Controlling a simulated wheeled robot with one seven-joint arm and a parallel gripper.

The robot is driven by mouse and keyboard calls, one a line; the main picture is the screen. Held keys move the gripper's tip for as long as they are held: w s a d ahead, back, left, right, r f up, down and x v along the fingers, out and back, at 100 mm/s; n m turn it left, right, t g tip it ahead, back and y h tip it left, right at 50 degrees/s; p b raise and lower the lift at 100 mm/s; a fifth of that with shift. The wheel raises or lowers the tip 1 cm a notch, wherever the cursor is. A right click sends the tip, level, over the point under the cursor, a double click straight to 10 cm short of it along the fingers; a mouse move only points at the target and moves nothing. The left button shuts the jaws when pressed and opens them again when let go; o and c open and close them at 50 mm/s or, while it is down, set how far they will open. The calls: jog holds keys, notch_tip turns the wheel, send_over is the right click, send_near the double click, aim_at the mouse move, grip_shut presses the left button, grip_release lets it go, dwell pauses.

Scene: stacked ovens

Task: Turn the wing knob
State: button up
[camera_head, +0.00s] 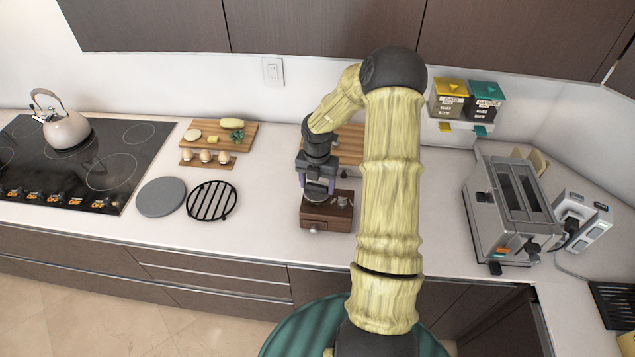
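A small dark brown wooden box (327,216) stands near the counter's front edge at mid-picture. A small metal piece (342,202) sits on its top at the right, and a round metal knob (314,228) is on its front. Both are too small for me to tell whether either is the wing knob. My gripper (317,192) points down over the left part of the box top, left of the small metal piece. Its two fingers look spread apart. What lies between and below the fingertips is too small to make out, so contact with the box is unclear.
A toaster (513,205) stands at the right. A black round rack (212,202) and a grey disc (161,197) lie left of the box. Cutting boards (244,141), a cooktop (100,150) with a kettle (68,131), and wall boxes (449,100) surround. My arm hides counter behind it.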

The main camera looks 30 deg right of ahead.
jog(key=c, duration=0.5)
jog(key=shift+c, duration=0.2)
jog(key=shift+m, duration=0.3)
